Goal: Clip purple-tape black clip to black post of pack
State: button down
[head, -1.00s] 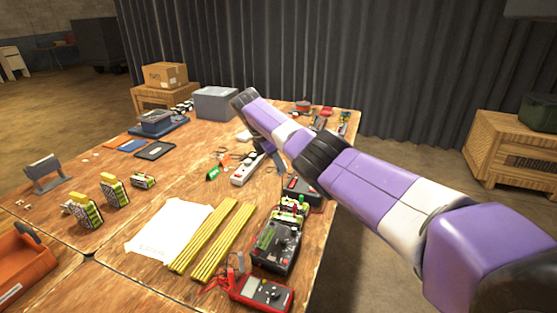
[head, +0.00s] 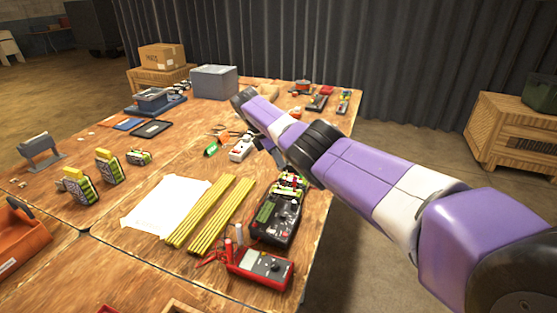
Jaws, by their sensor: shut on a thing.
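My gripper (head: 272,154) hangs beyond the far end of my purple and white arm, small and partly hidden by it. It is over the table, just behind the pack area. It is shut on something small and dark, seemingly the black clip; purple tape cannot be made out. The pack, a green-yellow striped block (head: 291,184), sits at the back of a black charger unit (head: 276,218) near the table's right edge. The pack's posts are too small to tell apart. My gripper appears apart from the pack.
A red multimeter (head: 262,267) with leads stands in front of the charger. Yellow bars (head: 210,213) and white paper (head: 165,205) lie to its left. A white power strip (head: 241,150) lies left of my gripper. My arm covers part of the table's right edge.

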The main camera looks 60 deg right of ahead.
jog(key=shift+f, duration=0.1)
jog(key=shift+f+b, duration=2.8)
jog(key=shift+f, duration=0.65)
jog(key=shift+f, duration=0.15)
jog(key=c, duration=1.3)
grip_release()
jog(key=shift+c, duration=0.2)
jog(key=shift+o, duration=1.1)
